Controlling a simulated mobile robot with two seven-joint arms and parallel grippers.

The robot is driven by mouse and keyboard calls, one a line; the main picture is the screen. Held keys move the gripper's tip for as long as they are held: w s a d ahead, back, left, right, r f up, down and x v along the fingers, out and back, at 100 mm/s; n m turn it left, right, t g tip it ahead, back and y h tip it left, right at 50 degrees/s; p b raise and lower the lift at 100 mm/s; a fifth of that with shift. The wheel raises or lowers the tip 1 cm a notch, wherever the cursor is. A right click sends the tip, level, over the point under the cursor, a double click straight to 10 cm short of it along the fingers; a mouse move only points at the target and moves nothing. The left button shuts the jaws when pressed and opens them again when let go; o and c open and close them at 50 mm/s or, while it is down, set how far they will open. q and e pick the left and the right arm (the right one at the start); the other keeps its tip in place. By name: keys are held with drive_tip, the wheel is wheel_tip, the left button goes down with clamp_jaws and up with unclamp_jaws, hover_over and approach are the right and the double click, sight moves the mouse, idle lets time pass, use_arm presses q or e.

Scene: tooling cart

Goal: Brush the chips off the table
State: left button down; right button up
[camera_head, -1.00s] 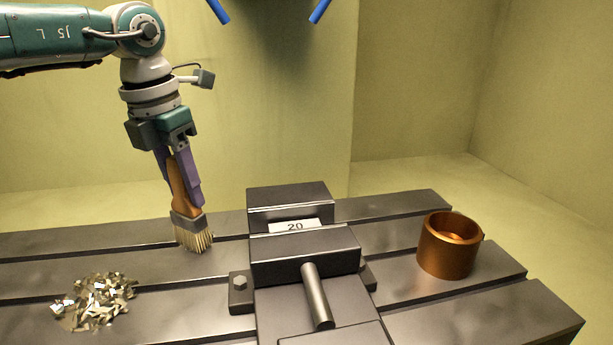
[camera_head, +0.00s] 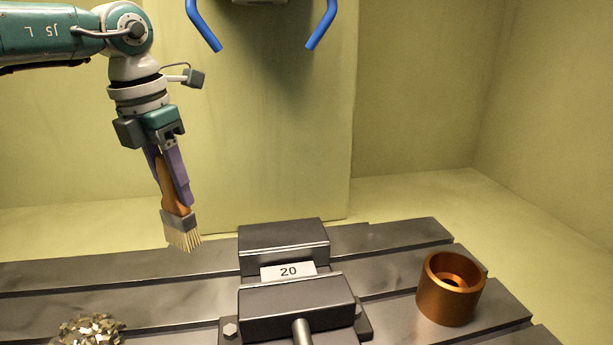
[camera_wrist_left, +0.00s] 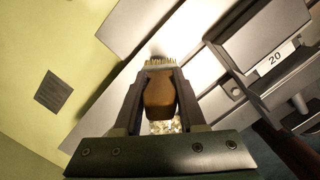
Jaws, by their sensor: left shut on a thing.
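My left gripper (camera_head: 171,180) is shut on the orange-brown handle of a brush (camera_head: 181,229). The brush hangs nearly upright, bristles down, at the left above the back part of the slotted table (camera_head: 400,262); the bristles appear clear of the surface. In the left wrist view the brush (camera_wrist_left: 159,92) sits between the two fingers. A pile of shiny metal chips (camera_head: 90,331) lies on the table at the lower left, partly cut off by the picture's edge. Some chips (camera_wrist_left: 162,127) show behind the brush in the left wrist view. My right gripper is not in view.
A dark vise (camera_head: 296,306) with a white "20" label (camera_head: 288,271) stands mid-table, right of the brush. A copper-coloured hollow cylinder (camera_head: 450,289) stands on the right. Blue bent bars (camera_head: 322,25) hang at the top. The table between chips and vise is bare.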

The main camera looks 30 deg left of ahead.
use_arm(q)
drive_tip(key=shift+r+p, duration=1.3)
drive_tip(key=shift+r, duration=0.55)
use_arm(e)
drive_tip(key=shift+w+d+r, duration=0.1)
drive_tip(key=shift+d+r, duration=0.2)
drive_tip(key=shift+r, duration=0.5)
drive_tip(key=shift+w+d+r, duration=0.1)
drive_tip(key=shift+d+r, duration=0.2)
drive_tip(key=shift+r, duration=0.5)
